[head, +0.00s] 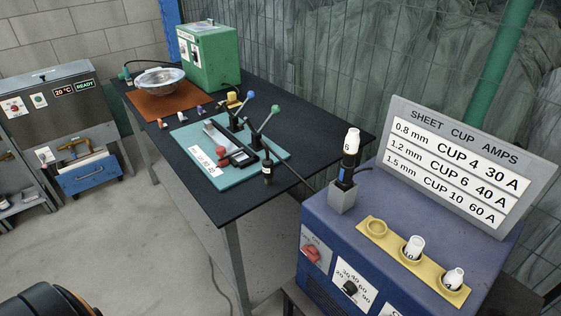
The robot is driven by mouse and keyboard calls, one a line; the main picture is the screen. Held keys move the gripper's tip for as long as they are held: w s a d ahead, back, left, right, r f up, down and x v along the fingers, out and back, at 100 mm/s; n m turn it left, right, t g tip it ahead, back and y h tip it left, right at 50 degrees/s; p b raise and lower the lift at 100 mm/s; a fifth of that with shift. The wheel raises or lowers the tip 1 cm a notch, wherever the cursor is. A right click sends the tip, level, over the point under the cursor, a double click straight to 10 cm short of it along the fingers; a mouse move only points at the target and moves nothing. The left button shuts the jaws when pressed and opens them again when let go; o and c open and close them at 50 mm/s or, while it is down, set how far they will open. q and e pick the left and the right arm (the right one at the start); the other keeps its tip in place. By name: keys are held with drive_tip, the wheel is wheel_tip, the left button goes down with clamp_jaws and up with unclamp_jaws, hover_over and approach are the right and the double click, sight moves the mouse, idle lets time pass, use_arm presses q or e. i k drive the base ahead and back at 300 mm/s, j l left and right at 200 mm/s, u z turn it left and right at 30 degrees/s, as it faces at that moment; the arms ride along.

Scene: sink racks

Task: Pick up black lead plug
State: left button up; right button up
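A small upright black piece with a pale band (267,172), which looks like a black plug, stands at the front right edge of the teal board (197,172) on the dark table. A dark cable runs from near it toward the blue machine. I cannot read its marking. Neither of my grippers is in view. A dark rounded part with an orange line at the bottom left looks like part of my own body.
The blue machine (395,235) at the right carries a torch (347,172) with a white cup in a grey holder, a yellow cup rack (388,243) and a sign (462,165). A green box (208,58) and glass bowl (160,79) stand at the back.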

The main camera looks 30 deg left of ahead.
sight(268, 162)
drive_tip(key=j+z, duration=0.15)
drive_tip(key=z, duration=0.5)
drive_tip(key=k+j+z, duration=0.1)
drive_tip(key=j+z, duration=0.15)
drive_tip(key=j, duration=0.15)
drive_tip(key=k+j+z, duration=0.15)
drive_tip(key=j+z, duration=0.15)
drive_tip(key=k+j+z, duration=0.5)
drive_tip(key=j, duration=0.15)
drive_tip(key=i, duration=0.1)
